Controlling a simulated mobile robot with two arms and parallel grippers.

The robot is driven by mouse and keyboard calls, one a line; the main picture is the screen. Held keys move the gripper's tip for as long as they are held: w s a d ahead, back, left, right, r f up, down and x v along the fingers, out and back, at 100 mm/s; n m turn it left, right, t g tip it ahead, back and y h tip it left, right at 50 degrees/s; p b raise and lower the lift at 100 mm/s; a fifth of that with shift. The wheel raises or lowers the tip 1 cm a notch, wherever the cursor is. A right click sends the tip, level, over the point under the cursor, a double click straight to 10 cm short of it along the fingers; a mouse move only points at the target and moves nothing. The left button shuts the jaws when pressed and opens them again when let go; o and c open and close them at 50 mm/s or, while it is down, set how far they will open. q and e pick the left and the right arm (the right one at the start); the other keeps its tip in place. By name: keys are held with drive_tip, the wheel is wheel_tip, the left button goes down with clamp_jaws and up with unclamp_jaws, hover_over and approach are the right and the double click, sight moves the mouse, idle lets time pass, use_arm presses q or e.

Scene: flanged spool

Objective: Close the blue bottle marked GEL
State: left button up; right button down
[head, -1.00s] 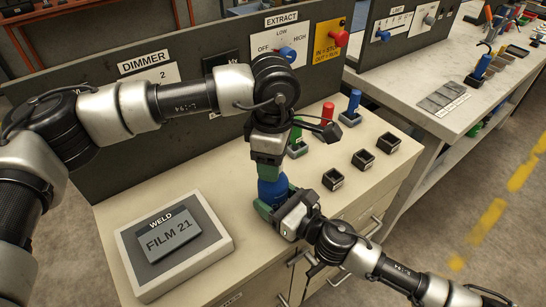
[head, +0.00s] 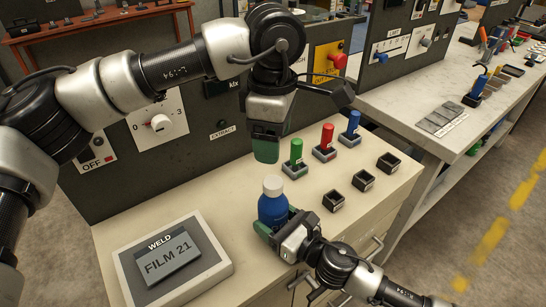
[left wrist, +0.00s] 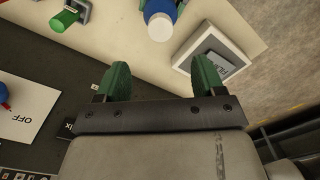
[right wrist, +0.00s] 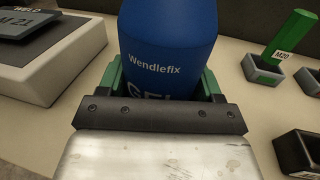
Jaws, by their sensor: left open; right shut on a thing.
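The blue bottle (head: 271,210) stands upright near the bench's front edge, with a white cap (head: 273,185) on its top. I cannot tell how tightly the cap sits. In the right wrist view the bottle (right wrist: 168,35) reads "Wendlefix", with "GEL" below partly hidden by the gripper. My right gripper (head: 279,226) is shut around the bottle's lower body; its green fingers also show in the right wrist view (right wrist: 160,88). My left gripper (head: 266,150) is open, empty and above the bottle, pointing down. The left wrist view shows the cap (left wrist: 160,27) beyond its fingertips (left wrist: 162,80).
A grey WELD box (head: 215,262) with a FILM 21 plate lies left of the bottle. Green (head: 296,152), red (head: 327,136) and blue (head: 353,123) pegs stand in holders behind, with empty black holders (head: 333,201) at right. A control panel (head: 200,160) rises behind.

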use_arm(q)
drive_tip(key=shift+r, duration=0.7)
use_arm(e)
drive_tip(key=shift+c, duration=0.5)
unclamp_jaws()
drive_tip(key=b+v, duration=0.2)
drive_tip(key=v, duration=0.7)
drive_tip(key=shift+s+d+f, duration=0.15)
drive_tip(key=shift+s+d, duration=0.05)
drive_tip(key=shift+s, duration=0.05)
use_arm(q)
wheel_tip(320, 180, down, 2)
drive_tip(key=shift+f, duration=0.1)
use_arm(e)
drive_tip(key=shift+s+d, duration=0.4)
drive_tip(key=shift+d, duration=0.05)
